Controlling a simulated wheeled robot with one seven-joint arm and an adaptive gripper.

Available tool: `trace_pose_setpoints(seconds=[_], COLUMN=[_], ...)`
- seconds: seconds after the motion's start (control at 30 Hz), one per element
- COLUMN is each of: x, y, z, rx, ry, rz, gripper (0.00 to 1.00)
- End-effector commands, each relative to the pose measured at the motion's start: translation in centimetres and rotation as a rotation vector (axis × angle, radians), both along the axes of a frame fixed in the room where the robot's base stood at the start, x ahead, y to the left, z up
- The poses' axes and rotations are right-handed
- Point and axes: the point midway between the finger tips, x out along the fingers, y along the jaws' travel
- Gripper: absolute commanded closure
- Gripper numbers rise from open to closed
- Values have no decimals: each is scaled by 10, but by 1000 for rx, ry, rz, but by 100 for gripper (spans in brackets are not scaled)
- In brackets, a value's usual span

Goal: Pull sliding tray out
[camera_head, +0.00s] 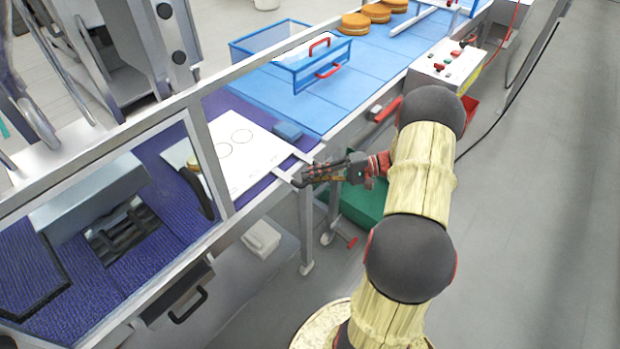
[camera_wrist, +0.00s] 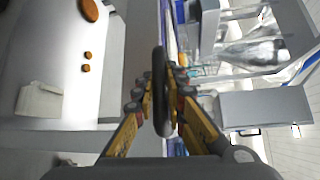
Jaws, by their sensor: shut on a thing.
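The sliding tray (camera_head: 222,158) is a flat white plate with round outlines on it, lying over the purple surface in the head view. My gripper (camera_head: 298,181) is at the tray's near right edge, by two short pale bars. In the wrist view my gripper (camera_wrist: 162,92) has its fingers closed on both sides of a dark, elongated handle (camera_wrist: 160,62). The handle is hidden behind the fingers in the head view, so how it joins the tray cannot be seen.
A metal frame post (camera_head: 207,150) rises beside the tray. A control box (camera_head: 440,67) is at the right. The grey floor (camera_head: 530,190) at right is open.

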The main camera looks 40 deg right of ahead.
Motion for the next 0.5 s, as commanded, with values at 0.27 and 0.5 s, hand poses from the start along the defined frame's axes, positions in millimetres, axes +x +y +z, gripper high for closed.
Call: trace_pose_setpoints(seconds=[0.27, 0.5], x=[0, 1], y=[-4, -2], z=[-1, 0], rx=[-8, -5], ry=[-1, -1], rz=[-7, -5], gripper=[80, 68])
